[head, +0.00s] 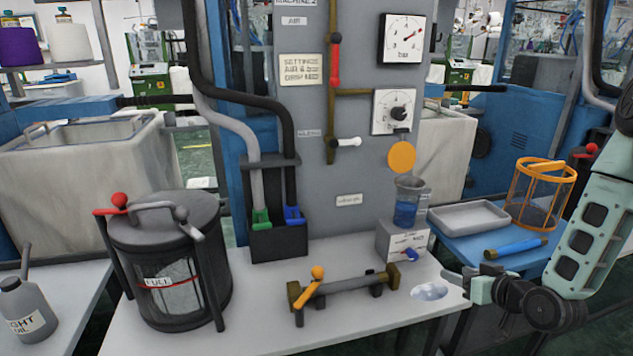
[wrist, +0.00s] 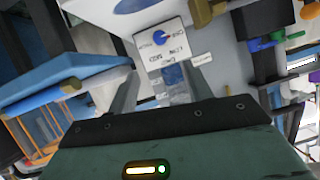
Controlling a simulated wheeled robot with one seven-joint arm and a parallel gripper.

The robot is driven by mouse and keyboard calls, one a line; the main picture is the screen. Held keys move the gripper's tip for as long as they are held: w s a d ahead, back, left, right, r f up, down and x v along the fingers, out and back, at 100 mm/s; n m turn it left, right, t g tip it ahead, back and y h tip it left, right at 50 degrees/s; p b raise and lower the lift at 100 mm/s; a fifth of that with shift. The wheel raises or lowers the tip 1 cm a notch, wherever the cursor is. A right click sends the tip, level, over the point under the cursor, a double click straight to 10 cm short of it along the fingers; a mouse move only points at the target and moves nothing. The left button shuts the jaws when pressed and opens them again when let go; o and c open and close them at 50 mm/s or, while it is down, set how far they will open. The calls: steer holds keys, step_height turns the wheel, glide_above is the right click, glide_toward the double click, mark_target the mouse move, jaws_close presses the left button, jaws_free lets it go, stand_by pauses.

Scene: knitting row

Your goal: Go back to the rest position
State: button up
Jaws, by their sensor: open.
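In the wrist view the open fingers (wrist: 160,90) show in front of a small grey box with a blue knob (wrist: 160,38). In the head view this box (head: 388,243) stands on the bench left of my gripper, apart from it, with a cup of blue liquid (head: 406,208) on top. A bluish-white puddle (head: 430,292) lies on the bench just left of the fingers.
A pipe with an orange lever (head: 318,272) lies along the bench. A dark canister (head: 170,255) stands at left, an oil can (head: 25,310) beyond it. Right of the machine, a blue table holds a white tray (head: 468,217), an orange wire basket (head: 541,190) and a blue cylinder (head: 515,246).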

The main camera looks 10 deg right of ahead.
steer(key=s+a+r+n+g+p, duration=0.15)
steer(key=a+r+g, duration=0.3)
steer(key=a, duration=0.45)
steer(key=a+r+n+g+p, duration=0.3)
steer(key=a+r, duration=0.3)
steer(key=a, duration=0.3)
steer(key=s+a+r+n+g+p, duration=0.1)
steer(key=s+a+r, duration=0.3)
steer(key=s, duration=0.3)
steer(key=s+a+r+n+g+p, duration=0.1)
steer(key=s+a+r, duration=0.3)
steer(key=s, duration=0.4)
steer(key=s+a+r+n+g+h+p, duration=0.1)
steer(key=s+a+r+g+p, duration=0.1)
steer(key=s+r, duration=0.4)
steer(key=shift+s+a+g, duration=0.75)
steer(key=shift+s+a, duration=0.05)
steer(key=shift+a, duration=0.45)
